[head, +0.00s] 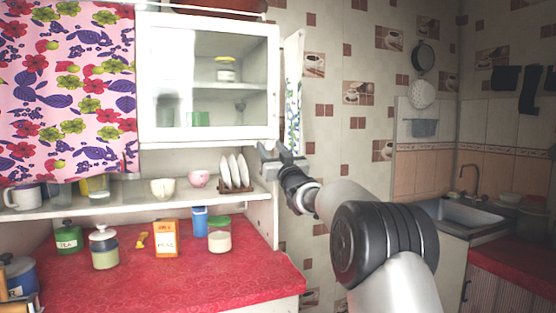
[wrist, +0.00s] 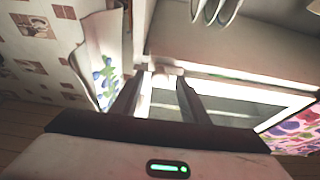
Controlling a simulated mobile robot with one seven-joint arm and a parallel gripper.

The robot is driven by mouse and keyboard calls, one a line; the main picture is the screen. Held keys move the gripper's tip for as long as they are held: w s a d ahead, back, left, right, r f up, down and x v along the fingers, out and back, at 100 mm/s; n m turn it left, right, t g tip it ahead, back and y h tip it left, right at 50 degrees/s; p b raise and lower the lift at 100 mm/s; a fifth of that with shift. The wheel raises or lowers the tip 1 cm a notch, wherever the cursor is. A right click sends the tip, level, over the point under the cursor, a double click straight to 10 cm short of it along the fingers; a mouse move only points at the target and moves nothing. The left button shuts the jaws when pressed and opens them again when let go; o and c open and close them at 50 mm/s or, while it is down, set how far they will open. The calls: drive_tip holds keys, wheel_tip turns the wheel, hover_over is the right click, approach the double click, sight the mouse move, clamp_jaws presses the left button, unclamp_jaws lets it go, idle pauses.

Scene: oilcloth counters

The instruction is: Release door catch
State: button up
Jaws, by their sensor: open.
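The white cabinet door (head: 207,136) with a glass pane hangs on the wall, and it looks closed. Its white frame also shows in the wrist view (wrist: 235,76). My gripper (head: 276,153) is at the door's lower right corner in the head view. In the wrist view my gripper (wrist: 157,90) has its two dark fingers apart. A small pale piece (wrist: 165,68) at the door's edge shows near the fingertips; it may be the catch, but I cannot tell. I cannot tell whether a finger touches it. In the head view the gripper hides this corner.
White plates in a rack (head: 236,172) and bowls (head: 163,188) stand on the shelf below. Jars and an orange box (head: 166,240) stand on the red counter (head: 215,282). A flowered curtain (head: 68,90) hangs left of the door; a patterned cloth (head: 293,100) hangs right.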

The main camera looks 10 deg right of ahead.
drive_tip(key=b+v, duration=0.1)
drive_tip(key=v, duration=1.6)
drive_tip(key=s+a+f+m+g+h, duration=0.15)
drive_tip(key=s+f+g, duration=0.5)
drive_tip(key=s, duration=0.75)
drive_tip(key=s+a+f+g+h, duration=0.15)
drive_tip(key=s+f+g, duration=0.25)
drive_tip(key=s+f, duration=0.75)
drive_tip(key=s+f+m+g+h, duration=0.15)
drive_tip(key=s+f+g, duration=0.4)
drive_tip(key=s, duration=1.05)
wheel_tip(320, 180, up, 23)
drive_tip(key=p, duration=2.2)
drive_tip(key=shift+r, duration=0.2)
